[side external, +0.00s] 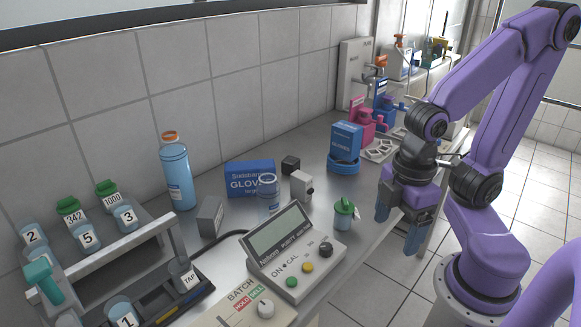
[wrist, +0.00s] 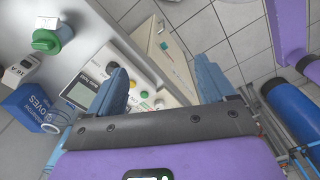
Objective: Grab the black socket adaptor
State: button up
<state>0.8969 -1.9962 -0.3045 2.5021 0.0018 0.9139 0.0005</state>
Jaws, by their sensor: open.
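A blue glove box (side external: 248,180), a clear jar (side external: 268,196) and a grey-white block (side external: 301,186) stand close around the black block. A green-lidded cup (side external: 343,216) and a meter (side external: 296,258) are nearer the front. A blue carton (side external: 345,141) stands to the right.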

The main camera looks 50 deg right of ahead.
notch_tip(320, 180, up, 4)
jog(key=r, duration=0.1)
jog(key=w+a+m+y, duration=0.1)
jog(key=w+m+y, duration=0.8)
jog(key=w+m, duration=1.35)
jog(key=w+d+m+t+h, duration=0.1)
jog(key=w+d+m+t, duration=0.4)
jog(key=d+m, duration=0.3)
jog(key=w+d+m+t+h, duration=0.1)
jog(key=w+d+m+t, duration=0.4)
jog(key=d+m, duration=0.3)
jog(key=d+m+t+h, duration=0.35)
jog(key=d+m, duration=0.45)
jog(key=d, duration=0.3)
send_near(288, 162)
jog(key=shift+n+g+h, duration=0.25)
jog(key=shift+g+h, duration=0.1)
jog(key=shift+h, duration=0.1)
jog(key=x, duration=0.5)
jog(key=shift+w+d+f, duration=0.1)
jog(key=shift+w+d, duration=0.15)
jog(key=shift+d, duration=0.1)
jog(key=shift+d+x, duration=0.1)
jog(key=shift+x, duration=1.4)
jog(key=shift+d+x, duration=0.15)
jog(key=shift+x, duration=1.35)
